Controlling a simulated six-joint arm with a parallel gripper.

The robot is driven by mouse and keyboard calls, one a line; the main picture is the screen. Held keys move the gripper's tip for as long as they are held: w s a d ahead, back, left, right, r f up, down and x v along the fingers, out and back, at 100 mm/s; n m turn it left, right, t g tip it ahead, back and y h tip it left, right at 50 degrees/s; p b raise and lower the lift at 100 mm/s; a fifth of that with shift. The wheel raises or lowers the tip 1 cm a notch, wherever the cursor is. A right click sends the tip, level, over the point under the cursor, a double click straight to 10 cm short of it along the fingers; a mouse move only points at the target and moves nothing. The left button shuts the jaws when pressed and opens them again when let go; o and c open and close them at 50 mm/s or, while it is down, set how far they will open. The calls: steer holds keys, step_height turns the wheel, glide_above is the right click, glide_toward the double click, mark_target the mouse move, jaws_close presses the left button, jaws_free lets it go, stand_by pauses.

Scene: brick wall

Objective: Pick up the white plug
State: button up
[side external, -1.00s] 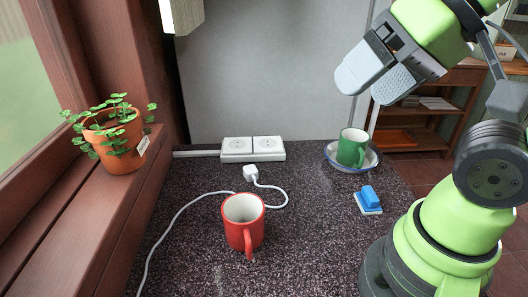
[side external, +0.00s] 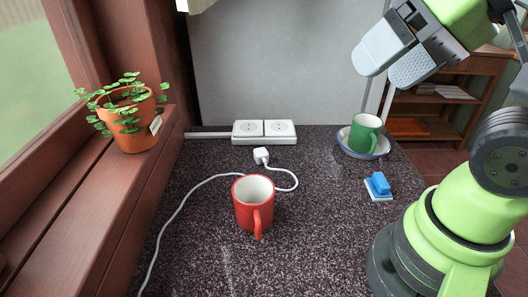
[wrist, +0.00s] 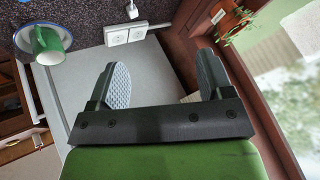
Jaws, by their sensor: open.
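The white plug (side external: 261,156) lies on the dark speckled counter (side external: 330,235), just in front of the double socket (side external: 264,131). Its white cord (side external: 190,195) loops to the right, passes behind the red mug and runs to the front left. The plug also shows at the top of the wrist view (wrist: 132,10). My gripper (side external: 392,58) is high at the upper right of the side view, well above the counter and far from the plug. Its two grey pads stand apart with nothing between them, as the wrist view (wrist: 163,82) also shows.
A red mug (side external: 254,205) stands in front of the plug. A potted plant (side external: 132,128) stands on the left sill.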

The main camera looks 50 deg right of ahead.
stand_by(0.4)
steer(key=shift+c, duration=0.7)
